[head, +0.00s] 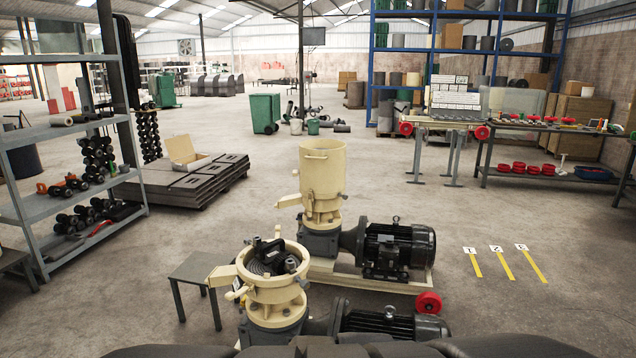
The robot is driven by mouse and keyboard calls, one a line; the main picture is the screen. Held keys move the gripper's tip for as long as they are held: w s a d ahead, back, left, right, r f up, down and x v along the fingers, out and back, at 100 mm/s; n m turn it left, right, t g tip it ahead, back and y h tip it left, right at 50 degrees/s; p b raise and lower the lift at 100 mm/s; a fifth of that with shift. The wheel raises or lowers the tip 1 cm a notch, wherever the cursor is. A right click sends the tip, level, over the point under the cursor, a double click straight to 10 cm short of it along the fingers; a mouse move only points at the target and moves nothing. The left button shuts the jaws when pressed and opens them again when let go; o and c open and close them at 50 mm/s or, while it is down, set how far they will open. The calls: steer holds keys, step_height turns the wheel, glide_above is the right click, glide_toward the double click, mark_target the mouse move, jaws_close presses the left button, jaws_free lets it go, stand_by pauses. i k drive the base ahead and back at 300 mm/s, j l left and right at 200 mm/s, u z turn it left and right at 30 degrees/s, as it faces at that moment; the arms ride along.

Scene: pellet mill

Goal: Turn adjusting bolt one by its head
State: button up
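The near pellet mill (272,293) is cream-coloured and stands low in the middle of the head view, with its chamber open at the top. Inside the chamber sits a dark roller assembly (268,256). Adjusting bolt one and its head are too small to tell apart from the other dark parts there. I cannot make out my gripper in this view; dark parts along the bottom edge look like my own body.
A second mill with a tall hopper (322,172) and a black motor (398,247) stands just behind. A small grey table (200,268) is at the left of the near mill. A shelf rack (75,190) stands further left. Floor at right, by the numbered yellow strips (502,263), is clear.

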mark_target(304, 284)
steer(key=i+j+z, duration=0.2)
steer(key=i+j, duration=0.45)
steer(key=i+j+z, duration=0.2)
steer(key=i+j, duration=0.5)
steer(key=j, duration=0.1)
